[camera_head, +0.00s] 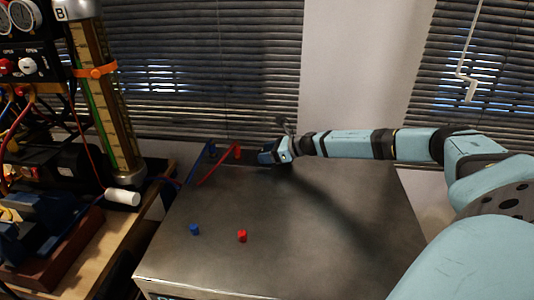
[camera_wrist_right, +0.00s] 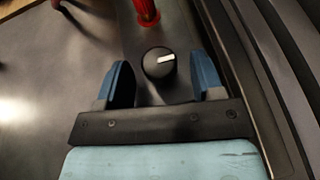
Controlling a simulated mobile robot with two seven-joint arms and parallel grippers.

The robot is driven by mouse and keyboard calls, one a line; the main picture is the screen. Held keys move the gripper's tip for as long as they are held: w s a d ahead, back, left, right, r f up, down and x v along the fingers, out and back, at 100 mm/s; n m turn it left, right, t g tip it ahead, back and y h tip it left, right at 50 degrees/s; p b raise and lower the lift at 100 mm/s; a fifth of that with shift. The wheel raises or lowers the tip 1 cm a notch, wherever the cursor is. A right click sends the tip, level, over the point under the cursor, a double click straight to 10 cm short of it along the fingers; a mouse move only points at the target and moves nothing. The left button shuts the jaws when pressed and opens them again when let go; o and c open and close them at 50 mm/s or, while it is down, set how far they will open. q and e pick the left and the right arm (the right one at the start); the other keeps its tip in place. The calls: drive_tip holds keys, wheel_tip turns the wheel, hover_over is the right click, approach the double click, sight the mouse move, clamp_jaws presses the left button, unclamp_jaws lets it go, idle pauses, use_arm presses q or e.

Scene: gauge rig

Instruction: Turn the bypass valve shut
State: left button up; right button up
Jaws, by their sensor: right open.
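A round black knob (camera_wrist_right: 155,66) with a white pointer mark stands between the fingers of my right gripper (camera_wrist_right: 160,80) in the right wrist view; it appears to be the bypass valve, though I see no label. Its white mark points right and slightly up in that view. The blue fingers are apart, one on each side, with gaps to the knob. In the head view my right gripper (camera_head: 268,156) is at the back of the grey metal cabinet top (camera_head: 300,225), and the knob cannot be made out there. My left gripper does not show.
A red hose fitting (camera_wrist_right: 146,12) stands close beyond the knob. Red (camera_head: 218,164) and blue (camera_head: 196,163) hoses run left of the gripper. A blue cap (camera_head: 194,229) and red cap (camera_head: 242,236) lie on the cabinet. A gauge rig (camera_head: 35,70) stands left; blinds (camera_head: 220,70) hang behind.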

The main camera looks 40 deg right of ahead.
drive_tip(key=c, duration=0.9)
